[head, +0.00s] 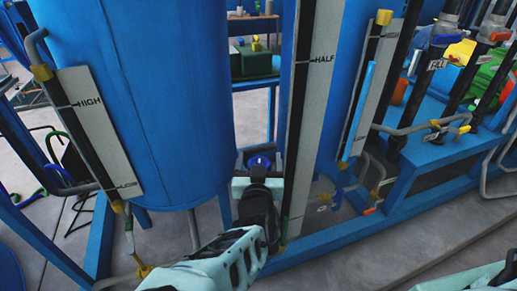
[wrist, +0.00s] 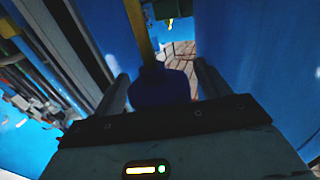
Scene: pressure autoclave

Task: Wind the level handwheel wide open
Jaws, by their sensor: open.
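A small blue handwheel (head: 260,161) sits low in the gap between the two big blue tanks, just past the end of my arm in the head view. In the wrist view a dark blue rounded body, which looks like the same handwheel (wrist: 160,88), lies between the two fingers. My gripper (head: 260,165) is open, with one finger on each side of the wheel. The wheel's lower part and stem are hidden by the gripper body.
The left tank (head: 150,100) and right tank (head: 345,90) stand close on both sides. A gauge board marked HALF (head: 312,75) rises just right of my gripper. Grey floor (head: 400,245) lies open in front.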

